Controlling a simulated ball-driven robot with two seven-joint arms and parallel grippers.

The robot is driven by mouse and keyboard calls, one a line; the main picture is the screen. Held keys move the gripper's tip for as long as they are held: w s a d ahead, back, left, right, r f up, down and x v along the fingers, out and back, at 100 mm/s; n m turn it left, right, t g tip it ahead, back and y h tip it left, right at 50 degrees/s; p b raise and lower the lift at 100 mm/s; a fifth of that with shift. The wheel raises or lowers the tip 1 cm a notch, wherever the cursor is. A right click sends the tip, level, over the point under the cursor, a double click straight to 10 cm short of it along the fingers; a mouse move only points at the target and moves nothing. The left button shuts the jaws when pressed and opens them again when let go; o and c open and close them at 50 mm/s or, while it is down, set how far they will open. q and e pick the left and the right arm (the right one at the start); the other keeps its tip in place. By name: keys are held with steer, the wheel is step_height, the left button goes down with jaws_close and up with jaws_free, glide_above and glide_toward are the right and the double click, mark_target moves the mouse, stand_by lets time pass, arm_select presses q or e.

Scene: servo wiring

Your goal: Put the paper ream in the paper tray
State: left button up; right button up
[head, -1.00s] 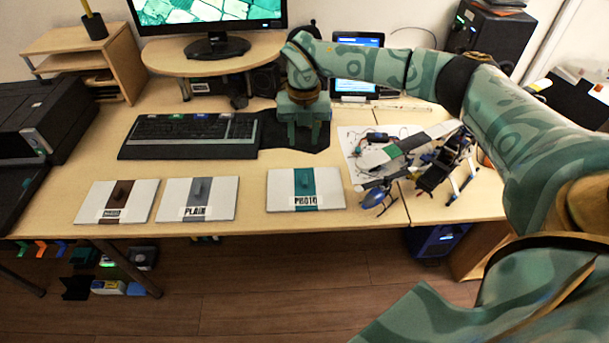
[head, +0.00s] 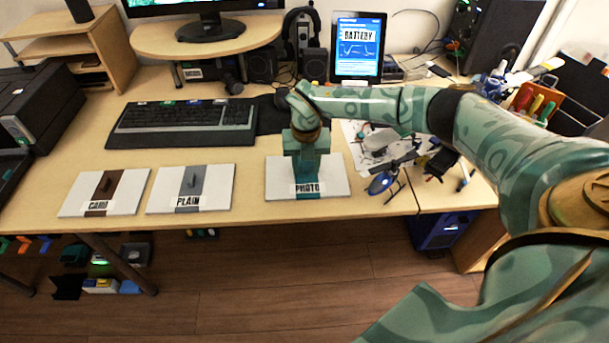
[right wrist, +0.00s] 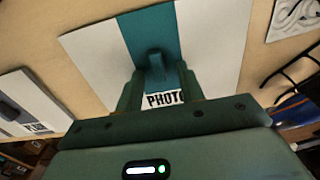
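Three flat white reams with knob handles lie along the desk's front: CARD with a brown band (head: 127,192), PLAIN with a grey band (head: 215,190) and PHOTO with a teal band (head: 333,178). PHOTO also shows in the right wrist view (right wrist: 215,45). My right gripper (head: 306,172) points down over PHOTO. Its fingers are apart, with the teal knob (right wrist: 155,66) near the gap between them; I cannot tell whether they touch it. A black printer (head: 45,112) stands at the left, with a dark tray-like part (head: 10,178) cut off by the picture edge. My left gripper is not in view.
A keyboard (head: 185,122) lies behind the reams. A blue toy helicopter (head: 383,183) and loose parts lie right of PHOTO. A tablet (head: 358,45) reading BATTERY stands at the back. Bare desk shows between PLAIN and PHOTO.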

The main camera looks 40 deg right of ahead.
steer(key=shift+f, duration=0.1)
jaws_close()
